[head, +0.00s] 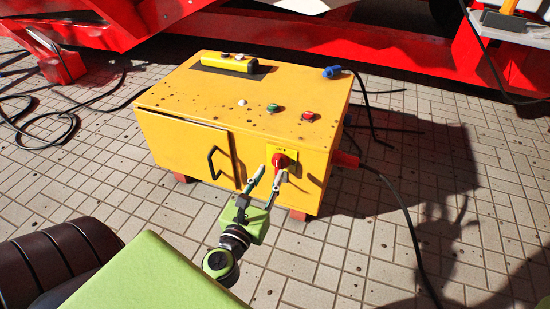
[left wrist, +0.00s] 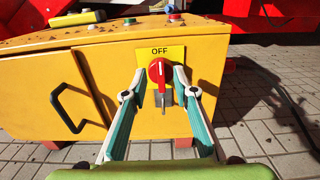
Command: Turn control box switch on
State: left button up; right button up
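The yellow control box (head: 190,115) stands on the paving with a red rotary switch (head: 281,161) on a yellow plate on its front. In the left wrist view the switch (left wrist: 159,73) has its handle upright under the word OFF, with a grey padlock-like piece hanging below. My left gripper (head: 269,176) is at the box front, just before the switch. In the left wrist view its fingertips (left wrist: 159,76) are apart, one on each side of the red handle. I cannot tell whether they touch it. My right gripper is not in view.
A black door handle (head: 213,162) sticks out left of the switch. Green (head: 272,107) and red (head: 308,115) buttons and a yellow pendant (head: 229,63) are on top. A black cable (head: 402,205) runs down the right side. Red machinery (head: 390,45) stands behind.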

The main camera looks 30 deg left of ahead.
aim_at(277, 162)
pick_arm(q)
jog(key=x, duration=0.4)
jog(key=shift+w+p, duration=0.3)
jog(key=shift+w, duration=0.1)
grip_shut()
